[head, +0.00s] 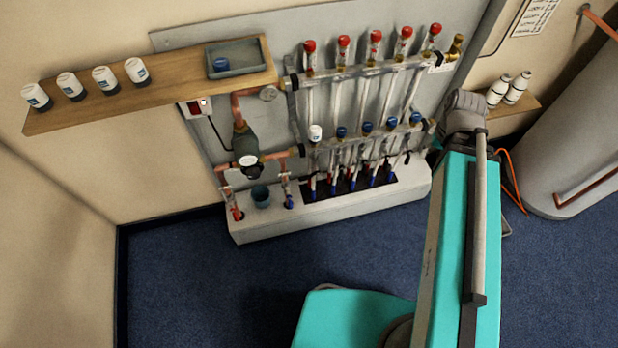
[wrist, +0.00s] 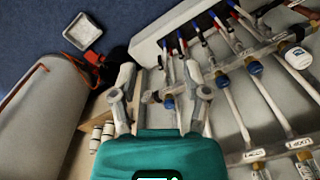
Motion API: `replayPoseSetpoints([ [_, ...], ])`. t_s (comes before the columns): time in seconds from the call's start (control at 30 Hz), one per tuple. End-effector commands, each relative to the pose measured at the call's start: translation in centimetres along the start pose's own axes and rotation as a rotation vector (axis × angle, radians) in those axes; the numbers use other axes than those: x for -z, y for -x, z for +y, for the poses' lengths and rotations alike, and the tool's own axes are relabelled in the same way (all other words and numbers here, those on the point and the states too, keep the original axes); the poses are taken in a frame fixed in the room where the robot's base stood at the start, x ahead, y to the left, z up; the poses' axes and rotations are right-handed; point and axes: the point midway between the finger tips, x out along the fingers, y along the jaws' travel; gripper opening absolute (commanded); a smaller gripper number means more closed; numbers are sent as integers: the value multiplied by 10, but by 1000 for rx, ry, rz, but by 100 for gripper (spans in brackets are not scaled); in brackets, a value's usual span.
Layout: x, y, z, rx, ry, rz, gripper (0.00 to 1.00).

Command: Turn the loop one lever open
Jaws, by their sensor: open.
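The copper and clear-tube manifold (head: 350,75) is on the grey wall panel. Its lower bar carries a white cap (head: 315,132) at the left and several blue caps (head: 367,126); the white cap also shows in the wrist view (wrist: 297,57). Tags starting "LOOP" (wrist: 301,143) are on the upper bar in the wrist view. I cannot pick out the loop one lever for certain. My gripper (wrist: 158,72) is open and empty, its fingers apart at the end of the lower bar. Whether they touch anything is unclear.
A wooden shelf (head: 165,84) with several white-capped pots and a grey tray (head: 232,58) is at the upper left. A white plinth (head: 330,212) stands under the manifold.

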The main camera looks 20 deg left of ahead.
Motion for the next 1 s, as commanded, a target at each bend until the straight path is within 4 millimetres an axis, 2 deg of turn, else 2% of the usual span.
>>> replayPoseSetpoints([
  [0.13,3,-20,-8,36,-1,-2,61],
  [0.2,5,-31,-20,61,4,-4,61],
  [0.6,17,-102,-59,261,-3,-20,61],
  [1.0,29,-165,-99,469,-5,-42,61],
])
